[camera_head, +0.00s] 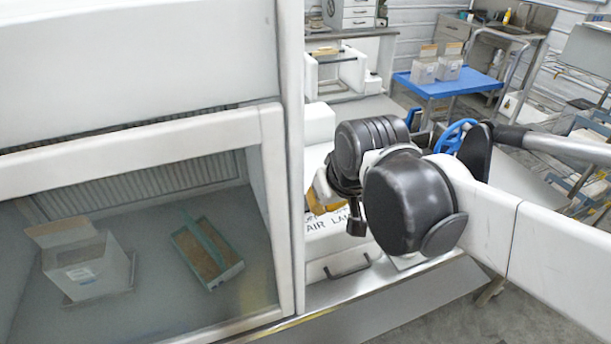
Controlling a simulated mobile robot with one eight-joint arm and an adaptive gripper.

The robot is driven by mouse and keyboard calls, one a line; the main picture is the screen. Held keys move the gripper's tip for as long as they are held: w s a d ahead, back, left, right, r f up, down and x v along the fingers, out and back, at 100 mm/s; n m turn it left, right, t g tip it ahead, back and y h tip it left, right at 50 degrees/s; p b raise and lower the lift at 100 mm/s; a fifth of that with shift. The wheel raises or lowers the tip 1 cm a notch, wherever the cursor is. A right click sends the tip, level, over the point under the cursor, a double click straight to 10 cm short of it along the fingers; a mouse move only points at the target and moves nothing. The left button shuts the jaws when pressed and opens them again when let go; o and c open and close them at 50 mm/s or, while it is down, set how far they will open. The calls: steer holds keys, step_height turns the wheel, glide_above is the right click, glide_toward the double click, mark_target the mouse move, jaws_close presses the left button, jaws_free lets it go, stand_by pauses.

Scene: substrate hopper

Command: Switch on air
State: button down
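A white unit with the partly covered black lettering "AIR LA…" (325,224) stands right of the glass-fronted cabinet's post. My arm reaches in from the right and covers much of this unit. The end of my arm, with my gripper (356,222), is over the lettering. A small dark tip points down there, but I cannot make out both fingers or whether they are open. A yellow-orange part (325,207) shows just left of my gripper, partly hidden by it. I cannot tell whether they touch. No air switch is clearly visible.
The glass-fronted cabinet (283,200) fills the left, holding an open box (88,268) and a green-edged tray (230,270). A dark handle (348,270) is below the lettering. A blue-topped cart (440,88) with two boxes stands behind. A blue handwheel (452,135) shows behind my arm.

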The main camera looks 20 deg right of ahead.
step_height(320, 180, up, 5)
steer(key=g+p, duration=0.1)
steer(key=p, duration=0.5)
glide_above(305, 203)
steer(key=s+d, duration=0.1)
steer(key=s, duration=0.3)
steer(key=shift+w, duration=0.5)
steer(key=b+x, duration=0.1)
steer(key=x, duration=0.6)
steer(key=b+x, duration=0.2)
steer(key=x, duration=0.5)
steer(key=shift+s+f, duration=0.1)
steer(key=shift+s, duration=0.15)
